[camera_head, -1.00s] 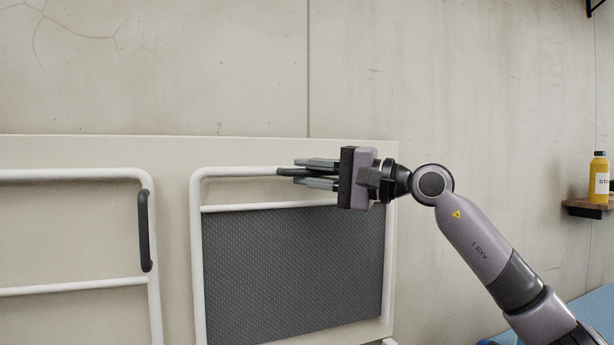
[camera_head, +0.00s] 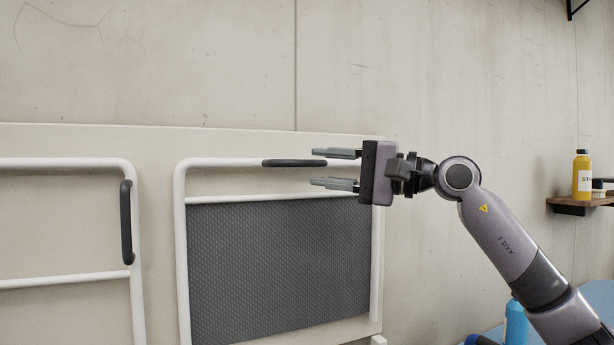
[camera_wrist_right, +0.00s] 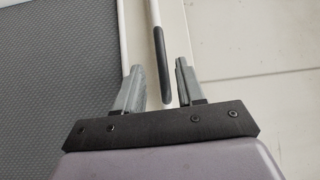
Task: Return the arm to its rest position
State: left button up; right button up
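My right gripper (camera_head: 335,169) is open and empty, with its two fingers spread and pointing left in the head view. A dark handle (camera_head: 294,163) on the top bar of the right white-framed lid (camera_head: 181,240) lies just left of the fingertips. In the right wrist view the gripper (camera_wrist_right: 158,75) shows its two fingers apart, with the dark handle (camera_wrist_right: 161,60) in line with the gap between them. My right arm reaches in from the lower right. My left gripper is not in the frames.
The right lid has a dark textured panel (camera_head: 275,270). Another white-framed lid (camera_head: 60,281) with a dark handle (camera_head: 126,222) is at left. A concrete wall (camera_head: 420,70) stands behind. A yellow bottle (camera_head: 582,175) is on a wooden shelf (camera_head: 568,205) at right; a blue bottle (camera_head: 516,322) stands lower.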

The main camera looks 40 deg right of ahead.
jog(key=shift+s+d, duration=0.35)
jog(key=shift+s, duration=0.3)
jog(key=shift+f, duration=0.1)
